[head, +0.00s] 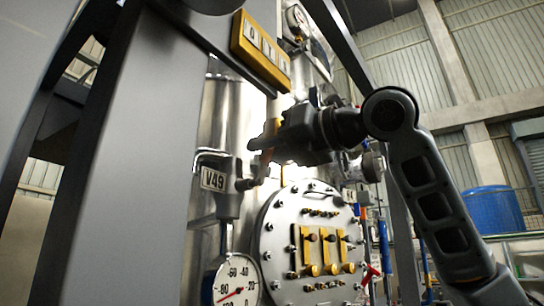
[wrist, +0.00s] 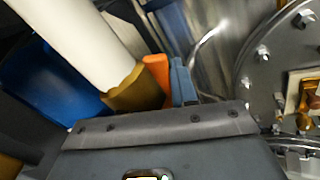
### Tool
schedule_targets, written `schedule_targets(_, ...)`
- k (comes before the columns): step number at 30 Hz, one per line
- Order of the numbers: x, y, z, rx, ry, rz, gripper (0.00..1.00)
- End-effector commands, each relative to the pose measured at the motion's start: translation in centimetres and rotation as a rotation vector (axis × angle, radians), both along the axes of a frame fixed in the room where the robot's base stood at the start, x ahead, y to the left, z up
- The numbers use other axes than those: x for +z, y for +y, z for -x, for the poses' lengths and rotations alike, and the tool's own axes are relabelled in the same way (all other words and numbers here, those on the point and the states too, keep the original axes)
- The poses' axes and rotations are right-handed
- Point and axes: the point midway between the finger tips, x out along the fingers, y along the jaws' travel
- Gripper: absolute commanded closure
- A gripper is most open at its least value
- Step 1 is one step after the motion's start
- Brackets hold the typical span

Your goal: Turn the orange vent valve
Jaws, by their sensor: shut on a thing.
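The orange vent valve (head: 265,164) is a narrow orange-yellow handle beside the V49 tag, in front of the steel vessel. My gripper (head: 264,142) reaches in from the right and is shut on this handle. The dark fingers cover its middle, and a bit of orange shows above and below them. In the wrist view, an orange piece (wrist: 157,73) shows just beyond the dark edge of my gripper. The fingertips and the exact grip are not clear there.
The V49 tag (head: 213,179) and a dial gauge (head: 236,284) are left of and below the valve. A round bolted hatch (head: 283,240) sits below my gripper. A yellow number plate (head: 260,52) hangs above. A grey post (head: 130,150) fills the left.

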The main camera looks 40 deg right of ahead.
Motion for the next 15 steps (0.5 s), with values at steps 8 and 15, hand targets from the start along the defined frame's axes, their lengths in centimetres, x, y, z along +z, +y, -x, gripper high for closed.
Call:
schedule_targets(8,0.2,1.1,0.3,0.001,-0.046,0.148,1.0)
schedule_targets(15,0.2,1.5,0.5,0.002,-0.064,0.204,1.0)
